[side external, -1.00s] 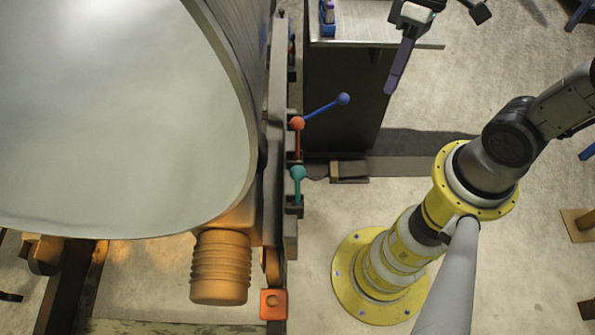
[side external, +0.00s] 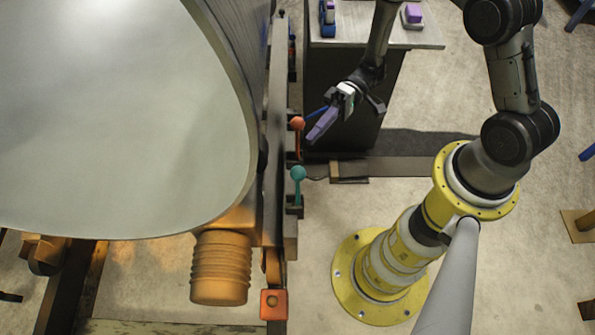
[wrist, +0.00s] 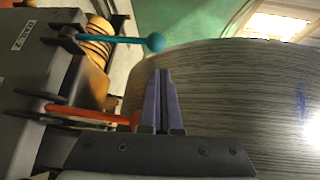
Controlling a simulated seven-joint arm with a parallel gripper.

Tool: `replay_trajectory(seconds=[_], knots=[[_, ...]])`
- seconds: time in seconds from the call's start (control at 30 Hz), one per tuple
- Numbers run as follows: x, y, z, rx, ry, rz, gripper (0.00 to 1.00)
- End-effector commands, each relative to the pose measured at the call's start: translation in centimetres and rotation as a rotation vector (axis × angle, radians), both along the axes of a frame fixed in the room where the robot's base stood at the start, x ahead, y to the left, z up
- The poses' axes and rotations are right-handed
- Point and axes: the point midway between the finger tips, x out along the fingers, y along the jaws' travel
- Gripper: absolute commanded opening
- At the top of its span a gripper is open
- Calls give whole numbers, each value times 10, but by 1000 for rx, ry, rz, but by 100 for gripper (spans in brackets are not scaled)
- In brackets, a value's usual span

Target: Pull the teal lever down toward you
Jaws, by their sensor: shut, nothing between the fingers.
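The teal lever (side external: 298,173) has a round knob and stands on the dark rail beside the big cylinder, below the orange lever in the side view. In the wrist view the teal lever (wrist: 112,40) sticks out to the right from a dark bracket, its knob at the right end. My gripper (side external: 312,140) is shut and empty, its purple fingers pointing down and left. It is to the right of the orange lever and up and right from the teal knob, apart from the teal lever. In the wrist view my gripper (wrist: 161,72) hides part of the orange knob.
The orange lever (side external: 297,124) is close to my fingertips; whether they touch is unclear. The blue lever (side external: 318,112) is mostly hidden behind my gripper. The large cylinder (side external: 120,110) fills the left. A dark cabinet (side external: 335,75) stands behind my gripper.

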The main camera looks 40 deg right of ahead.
Motion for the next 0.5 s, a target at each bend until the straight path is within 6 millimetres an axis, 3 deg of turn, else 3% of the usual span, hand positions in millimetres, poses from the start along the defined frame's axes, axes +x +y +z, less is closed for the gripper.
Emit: replay_trajectory(seconds=[0.03,0.2,0.5], knots=[[0,1,-14,30,6,-36,0],[4,1,-43,95,-12,-139,0],[5,1,-58,120,-29,-195,0]])
